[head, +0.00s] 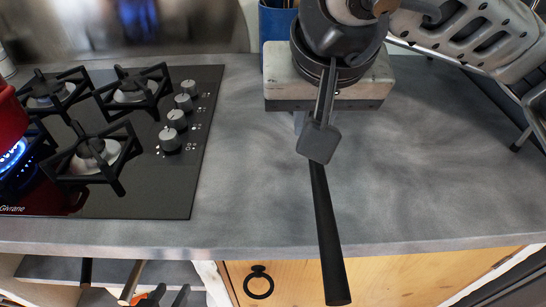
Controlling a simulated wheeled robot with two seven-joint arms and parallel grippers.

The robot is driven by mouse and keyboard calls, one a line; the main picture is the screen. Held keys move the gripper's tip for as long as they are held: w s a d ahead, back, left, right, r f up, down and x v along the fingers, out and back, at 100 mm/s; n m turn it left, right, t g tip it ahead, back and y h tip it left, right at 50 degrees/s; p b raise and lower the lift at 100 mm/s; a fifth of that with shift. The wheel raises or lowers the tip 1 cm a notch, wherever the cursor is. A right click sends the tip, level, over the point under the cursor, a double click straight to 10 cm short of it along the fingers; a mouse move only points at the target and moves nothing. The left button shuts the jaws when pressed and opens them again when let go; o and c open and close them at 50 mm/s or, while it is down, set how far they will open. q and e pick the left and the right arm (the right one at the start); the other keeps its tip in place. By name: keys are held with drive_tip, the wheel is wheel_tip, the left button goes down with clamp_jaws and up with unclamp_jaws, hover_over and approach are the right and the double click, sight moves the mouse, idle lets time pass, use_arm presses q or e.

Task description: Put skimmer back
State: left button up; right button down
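The handle slants down the picture past the counter's front edge. The skimmer's head cannot be made out; the gripper hides that part. A blue holder (275,28) with upright sticks in it stands at the back, left of the gripper and apart from it.
A black hob (185,190) with a lit burner under a red pot (9,117) is on the left. The grey counter (430,170) is clear at right.

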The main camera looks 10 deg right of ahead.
drive_tip(key=p, duration=0.2)
approach(273, 139)
drive_tip(key=shift+w+d+f, duration=0.25)
drive_tip(key=shift+w+f, duration=0.35)
drive_tip(key=shift+w+f+p, duration=0.3)
drive_tip(key=shift+w+f, duration=0.25)
drive_tip(key=shift+f, duration=0.15)
use_arm(q)
drive_tip(key=shift+s+a+r, duration=0.15)
drive_tip(key=shift+a+r, duration=0.05)
use_arm(e)
drive_tip(key=shift+w+f, duration=0.1)
drive_tip(key=shift+f, duration=1.3)
use_arm(q)
drive_tip(key=shift+f, duration=0.1)
use_arm(e)
drive_tip(key=shift+f, duration=0.1)
drive_tip(key=shift+f+b, duration=0.15)
drive_tip(key=shift+b, duration=0.3)
drive_tip(key=c, duration=1.4)
unclamp_jaws()
use_arm(q)
drive_tip(key=shift+r, duration=0.25)
